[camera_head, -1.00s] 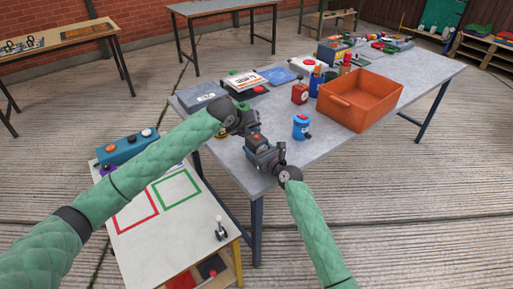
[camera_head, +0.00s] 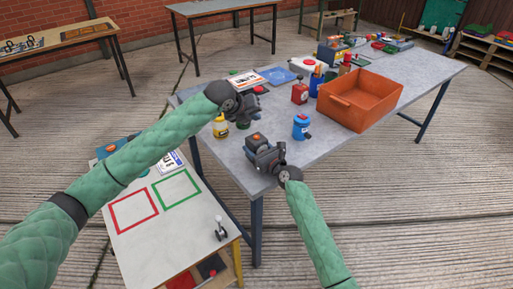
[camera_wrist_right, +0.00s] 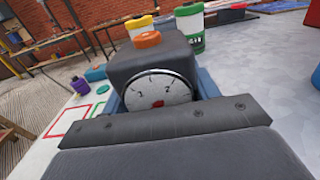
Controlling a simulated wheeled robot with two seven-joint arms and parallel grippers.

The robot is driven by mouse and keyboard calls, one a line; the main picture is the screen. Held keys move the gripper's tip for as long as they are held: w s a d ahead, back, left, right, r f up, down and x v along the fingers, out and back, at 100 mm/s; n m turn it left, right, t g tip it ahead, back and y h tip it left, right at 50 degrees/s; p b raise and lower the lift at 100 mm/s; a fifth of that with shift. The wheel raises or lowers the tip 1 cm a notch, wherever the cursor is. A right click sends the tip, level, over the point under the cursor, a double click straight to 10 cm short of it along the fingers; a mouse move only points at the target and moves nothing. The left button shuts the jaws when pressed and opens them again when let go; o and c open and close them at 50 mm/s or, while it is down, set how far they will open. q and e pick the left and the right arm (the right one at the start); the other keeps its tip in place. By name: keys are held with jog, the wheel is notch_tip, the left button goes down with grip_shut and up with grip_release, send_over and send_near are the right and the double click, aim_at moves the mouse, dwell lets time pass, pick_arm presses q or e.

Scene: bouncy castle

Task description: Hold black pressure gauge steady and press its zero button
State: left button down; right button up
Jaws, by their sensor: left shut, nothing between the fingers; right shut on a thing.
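The black pressure gauge (camera_head: 257,143) is a dark box with an orange button on top. In the right wrist view the gauge (camera_wrist_right: 150,62) shows a white round dial (camera_wrist_right: 158,90) facing the camera, and its orange button (camera_wrist_right: 148,40) is uncovered. My right gripper (camera_head: 264,155) is shut on the gauge near the grey table's left front edge; whether the gauge touches the table is hard to tell. My left gripper (camera_head: 243,112) is shut and empty, above and behind the gauge, clear of the button.
The grey table (camera_head: 215,154) carries a yellow bottle (camera_head: 221,127), a blue container (camera_head: 301,127), a red can (camera_head: 299,93) and an orange bin (camera_head: 360,98). A lower white table (camera_head: 190,235) with red and green outlines stands at left. Table surface around the gauge is mostly clear.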

jog(key=o, duration=1.3)
